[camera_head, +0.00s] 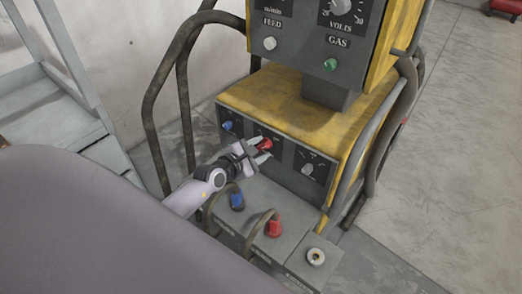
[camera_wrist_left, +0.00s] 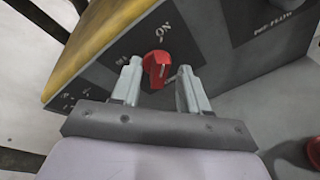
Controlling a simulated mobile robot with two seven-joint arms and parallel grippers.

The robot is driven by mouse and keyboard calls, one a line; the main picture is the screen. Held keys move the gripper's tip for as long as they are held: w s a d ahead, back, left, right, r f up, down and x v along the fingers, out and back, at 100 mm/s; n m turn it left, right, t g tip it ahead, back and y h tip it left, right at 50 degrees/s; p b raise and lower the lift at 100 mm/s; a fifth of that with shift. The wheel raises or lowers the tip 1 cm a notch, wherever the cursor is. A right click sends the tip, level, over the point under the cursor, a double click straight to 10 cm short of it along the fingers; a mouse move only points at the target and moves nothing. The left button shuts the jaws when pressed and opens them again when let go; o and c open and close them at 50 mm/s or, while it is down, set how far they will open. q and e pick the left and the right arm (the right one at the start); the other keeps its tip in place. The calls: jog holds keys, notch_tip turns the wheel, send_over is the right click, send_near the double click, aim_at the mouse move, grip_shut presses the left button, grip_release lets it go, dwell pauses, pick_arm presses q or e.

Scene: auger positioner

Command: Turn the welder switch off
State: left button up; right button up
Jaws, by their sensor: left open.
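The welder (camera_head: 290,100) is a yellow and grey machine in the middle of the head view. Its red switch knob (camera_head: 265,144) is on the lower front panel. It also shows in the left wrist view (camera_wrist_left: 158,66), below the word ON, with its white mark pointing roughly toward that label. My left gripper (camera_head: 256,156) is at the panel, right by the red switch. In the left wrist view the left gripper (camera_wrist_left: 160,88) is open, with one finger on each side of the knob; whether they touch it I cannot tell. My right gripper is not in view.
A blue knob (camera_head: 227,126) and a black dial (camera_head: 307,169) flank the switch. Blue (camera_head: 237,201) and red (camera_head: 274,228) connectors with cables stand below the panel. Bent metal bars (camera_head: 165,100) rise at the left. Open floor (camera_head: 450,150) lies at the right.

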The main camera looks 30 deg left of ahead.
pick_arm(q)
jog(key=shift+w+d+f, duration=0.1)
jog(key=shift+w+f, duration=0.05)
jog(key=shift+w, duration=0.35)
grip_shut()
